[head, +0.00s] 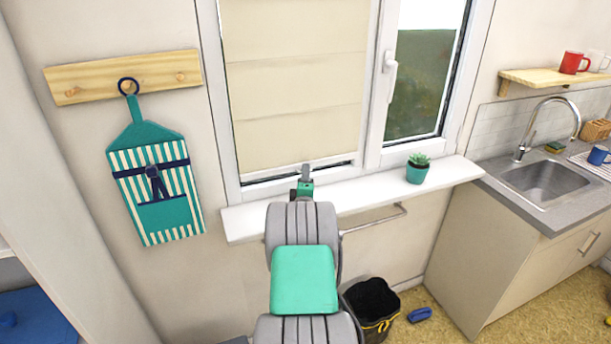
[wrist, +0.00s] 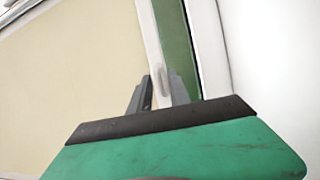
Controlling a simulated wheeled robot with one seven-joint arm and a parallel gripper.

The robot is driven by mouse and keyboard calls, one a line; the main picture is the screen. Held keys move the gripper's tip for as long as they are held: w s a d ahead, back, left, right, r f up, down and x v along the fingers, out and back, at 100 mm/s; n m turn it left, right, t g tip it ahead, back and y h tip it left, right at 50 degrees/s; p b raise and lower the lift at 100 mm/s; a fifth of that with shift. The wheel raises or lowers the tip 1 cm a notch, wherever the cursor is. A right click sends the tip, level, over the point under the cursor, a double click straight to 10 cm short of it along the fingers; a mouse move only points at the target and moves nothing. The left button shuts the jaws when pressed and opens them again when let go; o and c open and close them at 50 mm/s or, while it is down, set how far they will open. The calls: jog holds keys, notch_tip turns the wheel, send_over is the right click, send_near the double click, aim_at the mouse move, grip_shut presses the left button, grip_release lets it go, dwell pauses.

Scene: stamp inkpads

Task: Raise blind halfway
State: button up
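The beige blind (head: 295,85) hangs in folds over the left window pane. Its lower edge is near the bottom of that pane, just above the white sill. My gripper (head: 306,170) is in front of the blind's lower edge at the right of its middle, and my arm hides part of the sill. In the wrist view the blind (wrist: 75,75) fills the left side. My gripper's two grey fingers (wrist: 160,82) stand apart there, with a pale frame strip behind the gap. I see nothing clearly gripped. Contact with the blind cannot be told.
A potted plant (head: 417,169) stands on the white sill (head: 370,196) to the right. A window handle (head: 389,72) juts from the frame. A rail runs below the sill. A striped apron (head: 155,185) hangs at left. A black bin (head: 371,305) stands below.

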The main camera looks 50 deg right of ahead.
grip_shut()
dwell(1.2)
